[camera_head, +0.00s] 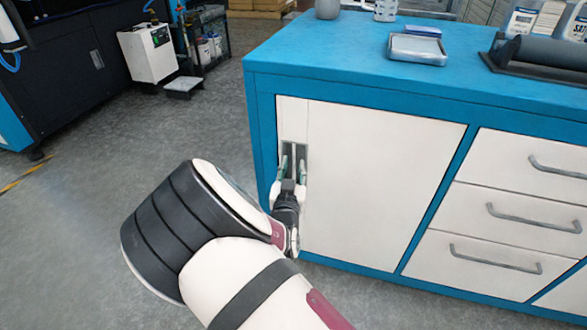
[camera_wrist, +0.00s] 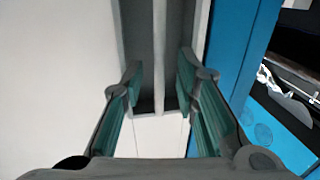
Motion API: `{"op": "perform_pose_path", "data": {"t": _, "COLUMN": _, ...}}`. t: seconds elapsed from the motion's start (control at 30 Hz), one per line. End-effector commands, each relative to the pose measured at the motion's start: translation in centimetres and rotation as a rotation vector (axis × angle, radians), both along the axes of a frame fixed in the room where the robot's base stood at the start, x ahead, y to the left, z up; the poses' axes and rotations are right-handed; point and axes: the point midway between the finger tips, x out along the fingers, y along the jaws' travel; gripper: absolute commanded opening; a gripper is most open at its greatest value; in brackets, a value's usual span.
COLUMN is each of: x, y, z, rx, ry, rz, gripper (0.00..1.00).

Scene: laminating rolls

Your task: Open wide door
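The wide door (camera_head: 385,180) is the white panel at the left of the blue cabinet (camera_head: 490,97). It looks shut, flush with the frame. A dark recess near its left edge holds a thin vertical handle bar (camera_head: 294,150). My gripper (camera_head: 293,168) is at this recess, its fingers open on either side of the bar. In the wrist view my gripper (camera_wrist: 159,75) shows two green-padded fingers apart, with the grey bar (camera_wrist: 160,40) between them. Gaps show between the bar and both fingers. The door (camera_wrist: 60,70) fills the left of that view.
Three drawers (camera_head: 520,215) with grey handles are right of the door. A metal tray (camera_head: 418,49), a cup and a dark roller device (camera_head: 545,55) stand on the top. Open grey floor (camera_head: 90,200) lies left of the cabinet, with a white machine (camera_head: 148,53) farther back.

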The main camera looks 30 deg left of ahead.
Motion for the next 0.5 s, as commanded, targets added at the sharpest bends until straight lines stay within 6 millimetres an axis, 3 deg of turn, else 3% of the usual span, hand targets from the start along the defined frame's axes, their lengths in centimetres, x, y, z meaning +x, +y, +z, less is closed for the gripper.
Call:
{"op": "perform_pose_path", "data": {"t": 0.17, "x": 1.16, "y": 0.49, "z": -0.02, "rx": 0.000, "ry": -0.001, "rz": -0.001, "gripper": 0.28}}
{"op": "perform_pose_path", "data": {"t": 0.47, "x": 1.32, "y": 0.56, "z": 0.01, "rx": 0.000, "ry": 0.001, "rz": 0.000, "gripper": 0.28}}
{"op": "perform_pose_path", "data": {"t": 0.5, "x": 1.32, "y": 0.55, "z": 0.01, "rx": 0.000, "ry": 0.001, "rz": -0.001, "gripper": 0.21}}
